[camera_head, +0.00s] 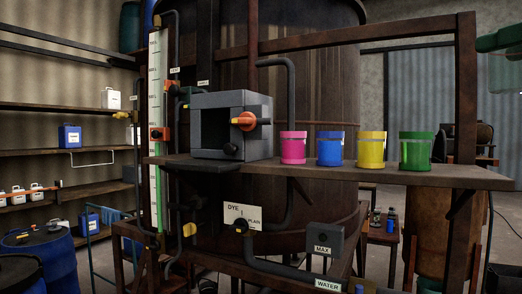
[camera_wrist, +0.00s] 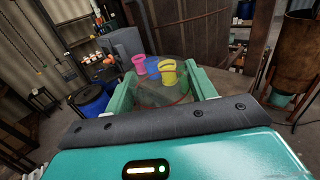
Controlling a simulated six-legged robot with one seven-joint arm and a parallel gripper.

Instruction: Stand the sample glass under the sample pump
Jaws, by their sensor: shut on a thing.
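My gripper (camera_wrist: 165,88) shows in the wrist view with its two green fingers apart. It is shut on a clear, see-through glass (camera_wrist: 162,97), which I take to be the sample glass; its outline is faint. The grey box with an orange knob (camera_head: 230,125), which looks like the sample pump, stands at the left of the shelf in the head view. In the wrist view a grey box (camera_wrist: 122,42) shows beyond the gripper, up and left. The glass is apart from it. A teal part at the head view's upper right edge seems to be mine.
The wooden shelf (camera_head: 420,177) carries pink (camera_head: 293,147), blue (camera_head: 330,149), yellow (camera_head: 371,149) and green (camera_head: 415,150) pots right of the box. A big vat (camera_head: 330,85) stands behind. Posts and a top beam frame the shelf. Hoses and a gauge stand at the left.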

